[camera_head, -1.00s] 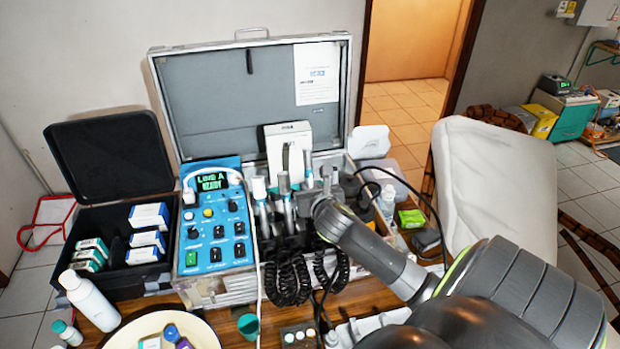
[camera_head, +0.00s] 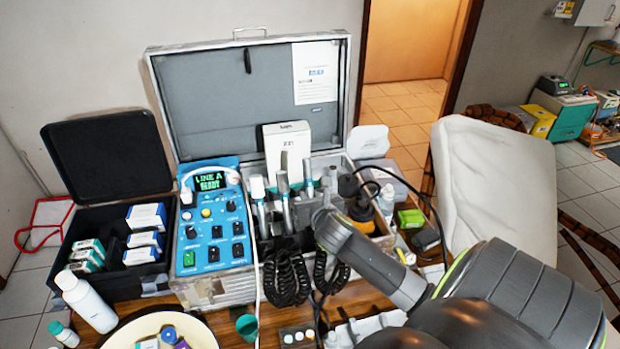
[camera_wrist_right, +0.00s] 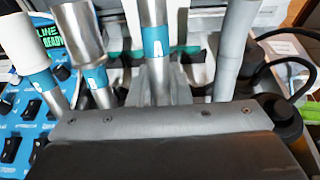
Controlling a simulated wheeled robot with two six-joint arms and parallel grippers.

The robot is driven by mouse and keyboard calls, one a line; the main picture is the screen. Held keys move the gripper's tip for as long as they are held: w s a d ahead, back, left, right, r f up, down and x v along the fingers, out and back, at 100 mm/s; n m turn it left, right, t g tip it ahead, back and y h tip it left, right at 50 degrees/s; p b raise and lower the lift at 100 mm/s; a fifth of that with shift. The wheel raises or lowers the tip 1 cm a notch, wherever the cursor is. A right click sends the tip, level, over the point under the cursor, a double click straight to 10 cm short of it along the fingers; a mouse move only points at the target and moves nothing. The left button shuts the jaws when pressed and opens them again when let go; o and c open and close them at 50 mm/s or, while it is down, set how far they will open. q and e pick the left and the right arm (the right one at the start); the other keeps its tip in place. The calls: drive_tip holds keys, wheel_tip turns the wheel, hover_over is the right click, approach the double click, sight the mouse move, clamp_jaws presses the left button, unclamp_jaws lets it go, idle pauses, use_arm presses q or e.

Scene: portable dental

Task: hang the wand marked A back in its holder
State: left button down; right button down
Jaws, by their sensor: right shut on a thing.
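The wand marked A (camera_wrist_right: 156,48) stands upright in the middle of the right wrist view, a silver shaft with a blue band lettered A. In the head view it appears to be the slim wand (camera_head: 308,178) just beyond my wrist. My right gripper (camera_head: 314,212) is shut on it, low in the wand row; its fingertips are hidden. Other wands stand beside it: a thick silver one (camera_wrist_right: 75,30), a white-topped one (camera_head: 258,190) and a plain grey one (camera_wrist_right: 236,45). The holder's seats are mostly hidden, so I cannot tell whether wand A is seated. My left gripper is out of view.
Coiled black cords (camera_head: 288,278) hang in front of the wands. The blue control unit (camera_head: 212,225) is close on the left. A white box (camera_head: 287,150) stands behind, and a dark jar with orange (camera_head: 364,218) is at the right. The open case lid (camera_head: 215,100) rises behind.

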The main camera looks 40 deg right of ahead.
drive_tip(key=shift+s+a+f+b, duration=0.1)
drive_tip(key=shift+s+f+b, duration=0.15)
drive_tip(key=shift+f, duration=0.35)
drive_tip(key=shift+s+a+f+b, duration=0.1)
drive_tip(key=shift+f+b, duration=0.15)
drive_tip(key=shift+f, duration=0.35)
drive_tip(key=c, duration=1.3)
unclamp_jaws()
drive_tip(key=shift+o, duration=0.2)
drive_tip(key=shift+p+v, duration=1.05)
drive_tip(key=shift+v, duration=0.2)
drive_tip(key=p+v, duration=0.3)
drive_tip(key=v, duration=0.2)
drive_tip(key=shift+s+a+r+p, duration=0.1)
drive_tip(key=shift+s+p, duration=0.15)
drive_tip(key=shift+p, duration=0.1)
